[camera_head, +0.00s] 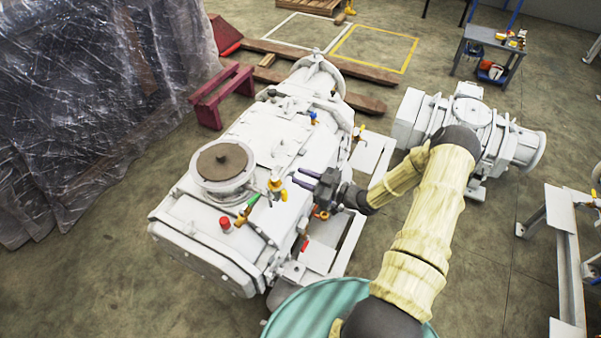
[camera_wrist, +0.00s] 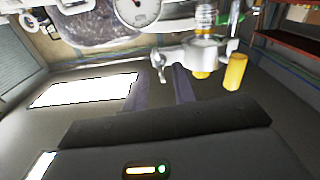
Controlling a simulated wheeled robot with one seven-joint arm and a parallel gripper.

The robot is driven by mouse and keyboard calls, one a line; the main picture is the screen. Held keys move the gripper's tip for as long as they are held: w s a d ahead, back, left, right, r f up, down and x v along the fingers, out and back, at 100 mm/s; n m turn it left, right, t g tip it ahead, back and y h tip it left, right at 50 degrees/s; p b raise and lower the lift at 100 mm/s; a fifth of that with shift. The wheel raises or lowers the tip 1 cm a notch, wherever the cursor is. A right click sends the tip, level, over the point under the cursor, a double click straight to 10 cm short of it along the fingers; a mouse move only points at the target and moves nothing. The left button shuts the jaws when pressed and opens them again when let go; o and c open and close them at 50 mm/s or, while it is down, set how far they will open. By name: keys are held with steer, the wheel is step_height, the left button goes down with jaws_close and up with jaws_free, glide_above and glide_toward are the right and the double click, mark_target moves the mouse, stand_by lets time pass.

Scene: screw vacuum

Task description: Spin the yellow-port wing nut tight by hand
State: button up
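The white vacuum pump (camera_head: 275,135) stands on the floor, with a yellow fitting (camera_head: 275,186) on its top near the round flange. My gripper (camera_head: 297,177) is just right of this fitting, its two dark purple fingers apart and pointing left toward it. In the wrist view, a small grey metal wing nut (camera_wrist: 160,66) shows just beyond and between the fingertips of my gripper (camera_wrist: 158,72). The fingers do not appear to touch it. A metal fitting (camera_wrist: 202,52) with a yellow lower end is to its right. The wing nut is too small to make out in the head view.
A pressure gauge (camera_wrist: 138,10) is above the wing nut, and a yellow cylinder (camera_wrist: 235,72) is to the right. Green and red fittings (camera_head: 226,223) stand on the pump's near end. A second white machine (camera_head: 470,125) is at right.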

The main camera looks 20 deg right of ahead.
steer(key=shift+w+a, duration=0.3)
steer(key=shift+a, duration=0.05)
jaws_close()
